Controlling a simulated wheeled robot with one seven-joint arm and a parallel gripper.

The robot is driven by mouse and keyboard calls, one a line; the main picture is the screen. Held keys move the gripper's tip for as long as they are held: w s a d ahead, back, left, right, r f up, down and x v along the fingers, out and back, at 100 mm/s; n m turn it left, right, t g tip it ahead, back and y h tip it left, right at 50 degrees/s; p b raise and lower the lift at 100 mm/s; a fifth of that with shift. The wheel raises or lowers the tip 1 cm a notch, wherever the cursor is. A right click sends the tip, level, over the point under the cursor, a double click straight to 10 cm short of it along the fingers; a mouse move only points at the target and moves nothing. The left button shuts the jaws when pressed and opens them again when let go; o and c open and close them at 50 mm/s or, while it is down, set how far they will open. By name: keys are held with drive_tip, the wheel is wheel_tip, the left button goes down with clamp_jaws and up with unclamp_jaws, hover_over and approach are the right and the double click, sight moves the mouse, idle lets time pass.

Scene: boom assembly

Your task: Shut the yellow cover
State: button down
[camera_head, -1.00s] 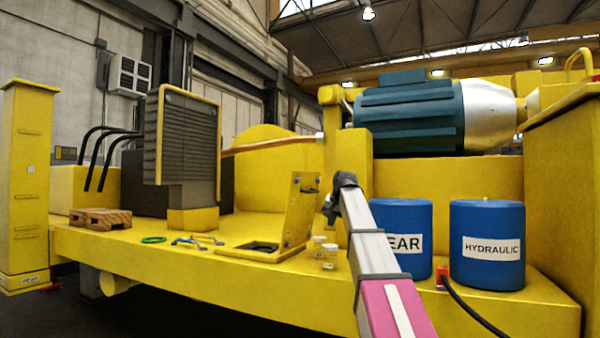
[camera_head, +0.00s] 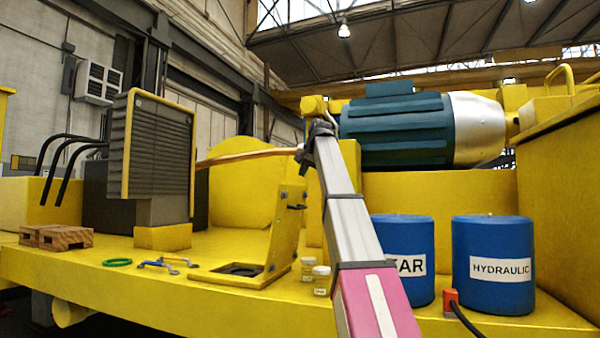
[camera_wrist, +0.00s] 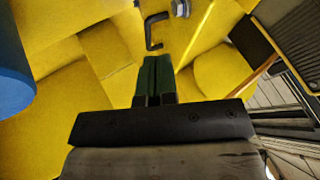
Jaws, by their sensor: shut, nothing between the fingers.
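The yellow cover (camera_head: 286,230) stands open, tilted up from the right side of a dark square opening (camera_head: 240,270) in the yellow deck. A small dark handle (camera_head: 296,207) sits on its upper part. My gripper (camera_head: 303,155) is above the cover's top edge in the head view, small and partly hidden by my arm. In the wrist view the green fingers of my gripper (camera_wrist: 156,62) are together and empty. A dark hook-shaped handle (camera_wrist: 151,32) shows just beyond their tips, apart from them.
Two blue drums (camera_head: 493,265) stand to the right of my arm. Small jars (camera_head: 321,280) stand close beside the cover. A teal motor (camera_head: 400,130) is behind.

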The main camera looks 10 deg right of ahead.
sight(285, 192)
drive_tip(key=shift+w+a+f, duration=0.8)
drive_tip(key=shift+w+a, duration=0.05)
drive_tip(key=shift+w, duration=0.2)
drive_tip(key=shift+w+a+f, duration=0.85)
drive_tip(key=shift+w, duration=0.25)
drive_tip(key=shift+w+a+f, duration=0.8)
drive_tip(key=shift+w+a, duration=0.05)
drive_tip(key=shift+w, duration=0.2)
